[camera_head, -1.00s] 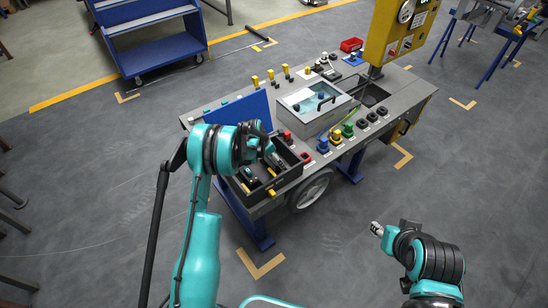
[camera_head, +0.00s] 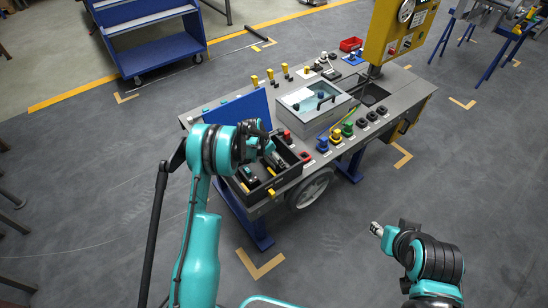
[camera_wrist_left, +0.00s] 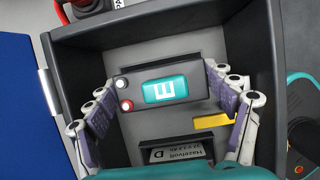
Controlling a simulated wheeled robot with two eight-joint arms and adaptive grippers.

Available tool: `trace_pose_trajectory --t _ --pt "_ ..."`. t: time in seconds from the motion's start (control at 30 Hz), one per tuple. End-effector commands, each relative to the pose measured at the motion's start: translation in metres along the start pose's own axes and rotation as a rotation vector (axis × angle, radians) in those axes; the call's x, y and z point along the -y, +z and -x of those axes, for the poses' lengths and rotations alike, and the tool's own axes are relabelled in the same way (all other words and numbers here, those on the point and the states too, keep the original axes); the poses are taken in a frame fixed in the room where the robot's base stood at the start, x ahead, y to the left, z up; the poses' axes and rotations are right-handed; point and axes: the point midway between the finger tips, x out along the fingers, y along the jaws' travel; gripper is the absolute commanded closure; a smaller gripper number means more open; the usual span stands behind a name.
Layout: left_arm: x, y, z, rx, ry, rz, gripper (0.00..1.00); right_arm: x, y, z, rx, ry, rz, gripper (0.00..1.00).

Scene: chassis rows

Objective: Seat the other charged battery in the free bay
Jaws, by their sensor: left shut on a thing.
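A dark battery (camera_wrist_left: 188,76) with a teal label marked E and a red and a white terminal shows in the left wrist view. My left gripper (camera_wrist_left: 160,84) is shut on it, with purple finger pads at its two ends. It is inside the walls of an open black box (camera_wrist_left: 264,60); I cannot tell if it touches the floor. A second battery (camera_wrist_left: 176,152), marked D, sits lower in the same view, partly hidden by my gripper. In the head view the left gripper (camera_head: 268,154) is over the box (camera_head: 262,197). My right gripper (camera_head: 376,229) is away from the bench; its finger state is unclear.
A raised blue lid (camera_head: 240,112) stands behind the box. A yellow tab (camera_wrist_left: 213,121) lies right of the batteries. The grey bench (camera_head: 222,103) carries a clear-lidded case (camera_head: 314,104), several coloured knobs and a yellow panel (camera_head: 398,30). Floor around my right arm is clear.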

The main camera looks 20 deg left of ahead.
Motion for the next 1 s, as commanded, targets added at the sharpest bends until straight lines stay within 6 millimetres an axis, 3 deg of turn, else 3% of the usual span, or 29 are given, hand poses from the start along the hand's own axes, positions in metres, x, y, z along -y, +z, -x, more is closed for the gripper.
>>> trace_pose_trajectory --t 0.47,1.0 --pt "0.000 0.000 -0.001 0.001 0.000 0.000 0.71 0.000 0.002 -0.003 0.000 0.000 0.000 0.60" --pt "0.000 -0.006 -0.015 0.001 0.000 0.000 0.71 0.000 0.009 -0.013 0.000 0.000 0.000 0.60"
